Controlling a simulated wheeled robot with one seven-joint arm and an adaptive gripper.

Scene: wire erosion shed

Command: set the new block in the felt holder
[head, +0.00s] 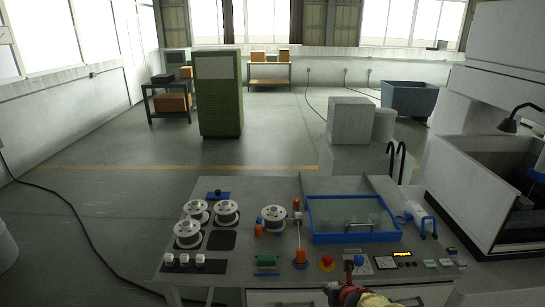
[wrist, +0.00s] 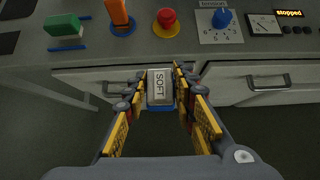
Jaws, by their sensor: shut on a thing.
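My gripper (wrist: 160,85) is shut on a small white block (wrist: 158,86) with a blue lower part. The block's label reads "SOFT". It is held in front of the bench's front edge, below the red button in the wrist view. In the head view my gripper (head: 348,272) is at the bottom, right of centre, and the held block cannot be made out there. I cannot tell for sure which fitting is the felt holder.
An orange upright piece (head: 300,257), a red button (head: 327,262) and a blue tension knob (wrist: 221,18) line the bench front. A display (wrist: 289,13) reads "stopped". Several white spools (head: 187,233) and small white blocks (head: 184,259) are at left. A blue-framed tray (head: 312,221) stands behind.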

